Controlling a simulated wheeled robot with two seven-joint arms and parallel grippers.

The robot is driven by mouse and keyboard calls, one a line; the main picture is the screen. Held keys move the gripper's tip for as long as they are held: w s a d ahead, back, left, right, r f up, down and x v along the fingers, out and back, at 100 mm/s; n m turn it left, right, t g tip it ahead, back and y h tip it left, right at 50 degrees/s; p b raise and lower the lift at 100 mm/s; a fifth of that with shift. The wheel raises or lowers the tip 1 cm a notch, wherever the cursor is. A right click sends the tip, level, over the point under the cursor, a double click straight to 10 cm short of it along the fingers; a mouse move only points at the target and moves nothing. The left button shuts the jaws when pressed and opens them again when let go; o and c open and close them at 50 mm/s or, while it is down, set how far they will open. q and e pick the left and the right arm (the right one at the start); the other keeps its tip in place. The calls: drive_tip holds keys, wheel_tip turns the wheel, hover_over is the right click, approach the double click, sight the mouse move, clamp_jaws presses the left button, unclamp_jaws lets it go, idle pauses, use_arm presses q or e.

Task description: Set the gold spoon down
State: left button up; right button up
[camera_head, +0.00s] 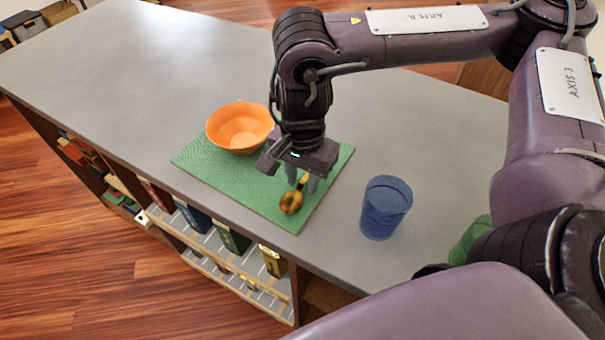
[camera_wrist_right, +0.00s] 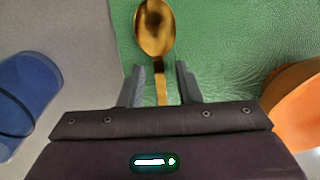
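The gold spoon (camera_head: 291,202) is at the near right part of the green mat (camera_head: 233,188) and appears to lie on it. In the right wrist view the spoon (camera_wrist_right: 155,28) has its bowl pointing away from my gripper, with the green mat (camera_wrist_right: 235,40) around it. My right gripper (camera_head: 302,186) is over the mat, pointing down. In the wrist view its two fingers (camera_wrist_right: 160,70) stand on either side of the handle with a gap at each side, so it is open. The handle's end is hidden by the gripper body. My left gripper is not in view.
An orange bowl (camera_head: 238,130) stands on the mat, left of my right gripper. A blue cup (camera_head: 386,208) stands right of the mat. A green object (camera_head: 469,240) is partly hidden behind my arm. The grey counter (camera_head: 130,70) is clear at the far left; shelves lie below its front edge.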

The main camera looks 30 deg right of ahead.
sight(303, 182)
drive_tip(key=shift+r, duration=0.1)
wheel_tip(303, 182, up, 12)
drive_tip(key=p, duration=0.2)
drive_tip(key=shift+p, duration=0.4)
drive_tip(key=shift+s, duration=0.1)
idle(0.3)
